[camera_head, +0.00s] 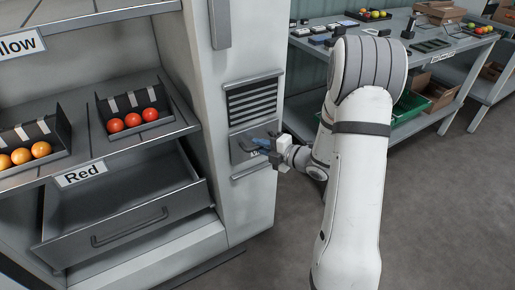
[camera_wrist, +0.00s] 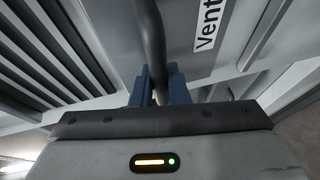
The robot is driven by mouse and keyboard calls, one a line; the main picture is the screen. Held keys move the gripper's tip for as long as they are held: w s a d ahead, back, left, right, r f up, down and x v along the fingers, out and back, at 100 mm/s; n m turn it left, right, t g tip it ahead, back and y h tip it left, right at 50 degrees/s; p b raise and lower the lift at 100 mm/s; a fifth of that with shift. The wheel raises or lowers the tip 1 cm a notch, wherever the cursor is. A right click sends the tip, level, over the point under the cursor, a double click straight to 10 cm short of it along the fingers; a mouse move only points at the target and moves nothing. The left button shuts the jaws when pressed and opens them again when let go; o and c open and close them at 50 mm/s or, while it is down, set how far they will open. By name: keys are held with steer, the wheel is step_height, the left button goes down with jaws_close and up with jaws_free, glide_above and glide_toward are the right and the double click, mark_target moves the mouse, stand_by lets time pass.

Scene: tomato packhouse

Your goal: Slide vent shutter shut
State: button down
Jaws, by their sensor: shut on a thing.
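The vent (camera_head: 252,102) is a panel of dark horizontal slats on the front of the pale cabinet; its slats also fill the left of the wrist view (camera_wrist: 45,55). The vent shutter (camera_head: 240,151) is a grey plate just below the slats, partly hidden by my gripper. In the wrist view the shutter (camera_wrist: 185,45) carries a label reading "Vent", cut off at the edge. My gripper (camera_head: 267,146) is at the shutter, its blue fingers (camera_wrist: 160,88) shut on the shutter's dark bar handle (camera_wrist: 150,35). The slats are uncovered.
An open, empty-looking drawer (camera_head: 130,215) juts out left of the vent, under a shelf marked "Red" with a tray of red tomatoes (camera_head: 132,121). A table (camera_head: 445,50) with devices and crates stands behind my arm. The floor at right is clear.

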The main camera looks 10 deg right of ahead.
step_height(320, 180, up, 16)
steer(key=p, duration=0.5)
steer(key=shift+d+f, duration=0.2)
steer(key=shift+d, duration=0.15)
steer(key=shift+w, duration=0.15)
steer(key=c, duration=1.7)
jaws_free()
steer(key=shift+d+r, duration=0.1)
steer(key=shift+c, duration=0.2)
steer(key=o, duration=0.3)
steer(key=shift+o, duration=0.2)
steer(key=p+v, duration=0.1)
steer(key=v, duration=0.6)
steer(key=shift+s, duration=0.45)
steer(key=shift+d, duration=0.15)
